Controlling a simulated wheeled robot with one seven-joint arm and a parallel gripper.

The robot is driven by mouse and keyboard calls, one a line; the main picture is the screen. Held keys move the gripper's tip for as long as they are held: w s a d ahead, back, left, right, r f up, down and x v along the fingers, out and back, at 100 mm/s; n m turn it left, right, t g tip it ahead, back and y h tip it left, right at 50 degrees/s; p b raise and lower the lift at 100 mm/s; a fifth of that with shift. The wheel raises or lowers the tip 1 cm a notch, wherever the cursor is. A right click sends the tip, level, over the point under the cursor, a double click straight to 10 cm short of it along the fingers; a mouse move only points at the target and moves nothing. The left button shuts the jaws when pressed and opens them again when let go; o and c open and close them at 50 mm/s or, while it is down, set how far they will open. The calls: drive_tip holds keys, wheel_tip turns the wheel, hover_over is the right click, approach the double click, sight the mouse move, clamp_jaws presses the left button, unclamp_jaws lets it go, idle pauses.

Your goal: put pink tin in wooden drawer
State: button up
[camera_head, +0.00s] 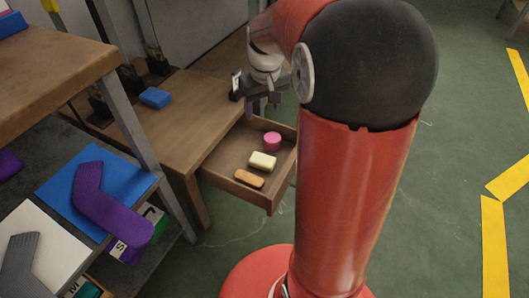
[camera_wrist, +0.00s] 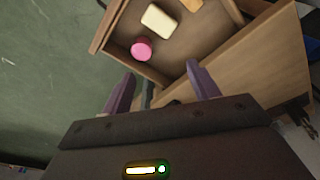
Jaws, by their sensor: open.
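The pink tin (camera_head: 272,140) is a small round piece lying inside the open wooden drawer (camera_head: 242,179), near its back right. It also shows in the wrist view (camera_wrist: 141,48), in a corner of the drawer. My gripper (camera_head: 262,108) is above the back end of the drawer, just behind the tin. In the wrist view its two purple-grey fingers (camera_wrist: 160,88) are spread apart with nothing between them. The tin is clear of the fingers.
A cream block (camera_head: 262,161) and an orange block (camera_head: 249,179) lie in the drawer in front of the tin. A blue block (camera_head: 155,97) sits on the wooden table (camera_head: 200,103). Green floor is open at right.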

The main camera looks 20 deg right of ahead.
drive_tip(key=s+a+r+t, duration=0.2)
drive_tip(key=s+a, duration=0.2)
drive_tip(key=s, duration=0.6)
drive_tip(key=s+a+r+t, duration=0.1)
drive_tip(key=s+a+r, duration=0.2)
drive_tip(key=s, duration=0.7)
drive_tip(key=shift+s+a+t, duration=0.15)
drive_tip(key=shift+a+t, duration=0.25)
drive_tip(key=shift+a, duration=0.75)
